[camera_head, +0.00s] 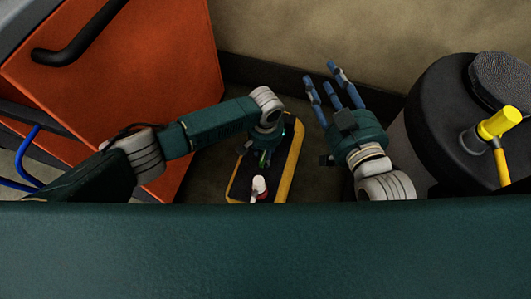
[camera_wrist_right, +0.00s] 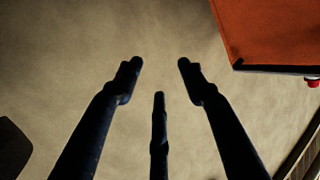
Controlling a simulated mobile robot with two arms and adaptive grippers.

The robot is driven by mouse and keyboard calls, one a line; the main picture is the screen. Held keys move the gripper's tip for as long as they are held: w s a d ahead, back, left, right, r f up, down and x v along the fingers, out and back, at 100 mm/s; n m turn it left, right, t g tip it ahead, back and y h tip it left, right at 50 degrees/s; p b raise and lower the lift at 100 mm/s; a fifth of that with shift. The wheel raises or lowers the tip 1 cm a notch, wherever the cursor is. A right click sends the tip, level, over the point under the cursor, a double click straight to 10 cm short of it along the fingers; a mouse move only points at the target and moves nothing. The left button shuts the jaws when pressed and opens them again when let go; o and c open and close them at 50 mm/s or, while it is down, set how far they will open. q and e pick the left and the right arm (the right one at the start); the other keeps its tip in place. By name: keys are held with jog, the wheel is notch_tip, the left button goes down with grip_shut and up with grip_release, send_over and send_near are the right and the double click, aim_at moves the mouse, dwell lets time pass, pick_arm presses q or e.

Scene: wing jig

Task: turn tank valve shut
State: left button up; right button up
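A black-topped tank (camera_head: 440,110) stands at the right of the head view. A yellow valve-like fitting (camera_head: 499,122) with a thick yellow knob and a thin yellow stem sits on its top. My right gripper (camera_head: 325,82) is left of the tank, apart from it, with three blue fingers spread and pointing up toward the wall. In the right wrist view the fingers (camera_wrist_right: 159,75) are apart with nothing between them. The valve is not in that view. My left gripper (camera_head: 262,158) points down over a yellow-edged black tray; its fingers are mostly hidden.
The tray (camera_head: 293,160) lies on the floor, with a small white and red object (camera_head: 259,188) at its near end. A large orange cabinet (camera_head: 150,70) with a black handle is at the left. A beige wall (camera_head: 330,30) closes the back. A dark round pad (camera_head: 500,80) lies on the tank.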

jog(key=shift+r, duration=0.1)
pick_arm(q)
grip_shut()
